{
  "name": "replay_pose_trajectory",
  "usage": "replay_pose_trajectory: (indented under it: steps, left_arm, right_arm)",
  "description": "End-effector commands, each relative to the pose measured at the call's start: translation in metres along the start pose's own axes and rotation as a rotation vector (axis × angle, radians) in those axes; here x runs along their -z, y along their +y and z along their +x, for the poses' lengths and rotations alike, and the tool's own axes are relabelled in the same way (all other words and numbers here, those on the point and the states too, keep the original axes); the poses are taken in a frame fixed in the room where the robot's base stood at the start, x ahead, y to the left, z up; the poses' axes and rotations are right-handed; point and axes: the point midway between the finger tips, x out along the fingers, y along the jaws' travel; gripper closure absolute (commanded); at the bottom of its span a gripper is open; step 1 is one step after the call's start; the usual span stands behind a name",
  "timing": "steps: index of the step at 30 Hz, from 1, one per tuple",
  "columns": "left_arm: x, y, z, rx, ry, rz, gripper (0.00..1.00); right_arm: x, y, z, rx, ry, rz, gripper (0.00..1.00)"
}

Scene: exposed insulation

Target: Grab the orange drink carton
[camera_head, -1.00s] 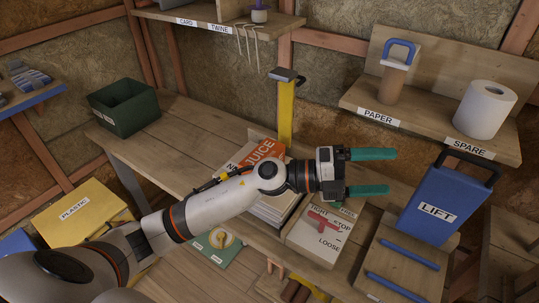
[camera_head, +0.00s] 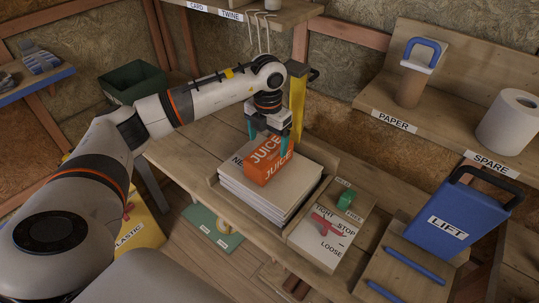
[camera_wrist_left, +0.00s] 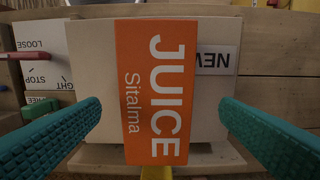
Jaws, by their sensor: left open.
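The orange juice carton (camera_head: 265,163) lies on top of a stack of pale boards or papers (camera_head: 240,196) on the workbench. In the left wrist view the carton (camera_wrist_left: 156,90) shows its orange face with "JUICE" and "Sitalma" printed on it. My left gripper (camera_head: 272,143) points down over the carton, with its teal fingers on either side of the far part of it. In the left wrist view the two fingers (camera_wrist_left: 160,130) are wide apart, with gaps between them and the carton on both sides. My right gripper is not in view.
A board with a red handle and a green knob (camera_head: 345,200) is right of the stack. A yellow post (camera_head: 297,110) stands close behind my left gripper. A blue LIFT case (camera_head: 455,215) stands at right, and a dark green bin (camera_head: 133,82) at back left.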

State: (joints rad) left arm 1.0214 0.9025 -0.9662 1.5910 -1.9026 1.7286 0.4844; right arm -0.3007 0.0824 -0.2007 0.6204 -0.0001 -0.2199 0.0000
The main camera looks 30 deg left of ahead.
Motion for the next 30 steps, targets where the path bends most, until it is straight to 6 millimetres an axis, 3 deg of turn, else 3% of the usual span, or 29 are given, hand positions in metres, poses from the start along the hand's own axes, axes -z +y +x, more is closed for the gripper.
replay_pose_trajectory:
  steps: [8,16,24,26,30]
  left_arm:
    - [0.000,0.002,0.022,-0.002,-0.002,0.002,0.15]
    - [0.001,0.004,0.060,-0.003,-0.001,0.001,0.15]
    - [0.001,0.003,0.066,-0.002,0.003,0.002,0.15]
    - [0.001,0.003,0.066,-0.002,0.002,0.002,0.21]
    - [0.001,0.003,0.066,-0.003,0.002,0.002,0.44]
  right_arm:
    - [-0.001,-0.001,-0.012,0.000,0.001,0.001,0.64]
    - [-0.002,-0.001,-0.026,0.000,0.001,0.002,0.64]
    - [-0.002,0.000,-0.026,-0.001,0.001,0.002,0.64]
    - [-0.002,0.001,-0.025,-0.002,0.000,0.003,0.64]
    - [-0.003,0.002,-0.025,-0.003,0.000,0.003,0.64]
